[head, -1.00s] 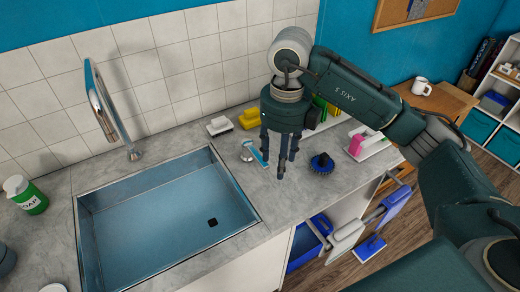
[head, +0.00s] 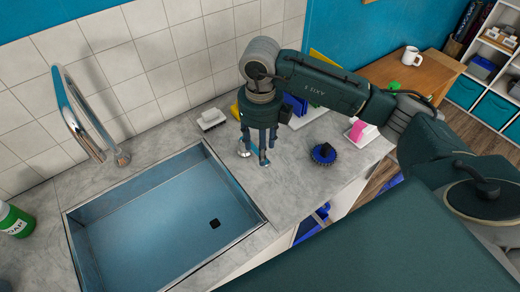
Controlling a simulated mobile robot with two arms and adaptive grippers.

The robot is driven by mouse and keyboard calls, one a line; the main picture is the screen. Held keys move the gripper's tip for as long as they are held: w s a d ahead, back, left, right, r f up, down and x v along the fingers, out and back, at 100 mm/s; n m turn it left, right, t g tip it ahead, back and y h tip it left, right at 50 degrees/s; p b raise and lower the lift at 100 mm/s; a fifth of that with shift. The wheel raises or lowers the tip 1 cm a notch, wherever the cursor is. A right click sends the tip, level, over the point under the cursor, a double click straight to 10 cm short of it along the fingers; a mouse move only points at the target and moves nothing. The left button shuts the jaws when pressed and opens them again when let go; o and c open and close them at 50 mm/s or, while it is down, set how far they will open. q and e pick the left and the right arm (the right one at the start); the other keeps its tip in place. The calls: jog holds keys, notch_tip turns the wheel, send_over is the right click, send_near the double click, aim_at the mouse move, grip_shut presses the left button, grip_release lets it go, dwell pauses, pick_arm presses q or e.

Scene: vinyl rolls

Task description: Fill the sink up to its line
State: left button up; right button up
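The sink (head: 150,262) is a blue-grey basin set in the counter, with a dark square drain (head: 214,223) on its floor. I can make out no water surface or fill line. A curved chrome faucet (head: 80,112) stands behind it; no water is seen running from it. My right gripper (head: 259,155) points down over the counter right of the sink, its fingers apart. A small round metal piece (head: 243,152) and a light-blue-handled item are right by the fingers and partly hidden; I cannot tell whether they touch. My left gripper is out of view.
A green soap bottle (head: 14,221) stands left of the sink. A dark blue round brush (head: 323,153) and a white holder with a pink item (head: 358,130) are to the right. A white-topped block (head: 211,119) sits by the tiles. My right arm covers the lower right.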

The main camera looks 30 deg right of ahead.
aim_at(254, 150)
notch_tip(254, 150, down, 2)
jog(key=shift+w+a+f, duration=0.1)
jog(key=shift+w+f, duration=0.05)
jog(key=shift+f, duration=0.05)
jog(key=shift+f+p, duration=0.35)
jog(key=shift+f, duration=0.25)
grip_shut()
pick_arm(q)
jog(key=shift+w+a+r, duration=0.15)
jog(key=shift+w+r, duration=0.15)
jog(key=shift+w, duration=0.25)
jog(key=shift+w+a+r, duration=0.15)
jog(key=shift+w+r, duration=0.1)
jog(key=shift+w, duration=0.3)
